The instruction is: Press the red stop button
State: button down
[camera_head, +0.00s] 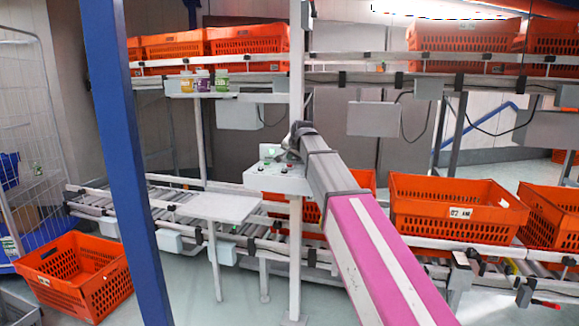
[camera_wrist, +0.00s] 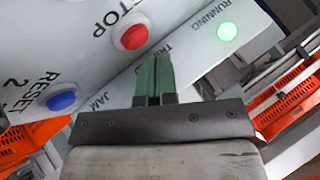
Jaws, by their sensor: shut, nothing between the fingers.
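The red stop button (camera_wrist: 131,37) sits on a light grey panel in the wrist view, under lettering that reads "TOP" where it shows. My gripper (camera_wrist: 155,72) has its two green fingers together, with nothing between them. The fingertips appear just below and right of the red button in the picture. I cannot tell the gap in depth. In the head view my gripper (camera_head: 286,154) is at the grey control box (camera_head: 277,181) on a post, and the arm hides part of the box.
A blue button (camera_wrist: 62,102) marked "RESET 2" is left of the fingers. A lit green lamp (camera_wrist: 228,31) marked "RUNNING" is to the right. A blue post (camera_head: 122,150) stands in front at left. Orange totes (camera_head: 455,211) line the conveyor.

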jog(key=shift+f, duration=0.35)
jog(key=shift+f, duration=0.45)
dwell(0.7)
jog(key=shift+r, duration=0.1)
dwell(0.3)
jog(key=shift+r, duration=0.75)
jog(key=shift+r, duration=0.15)
jog(key=shift+r, duration=2.35)
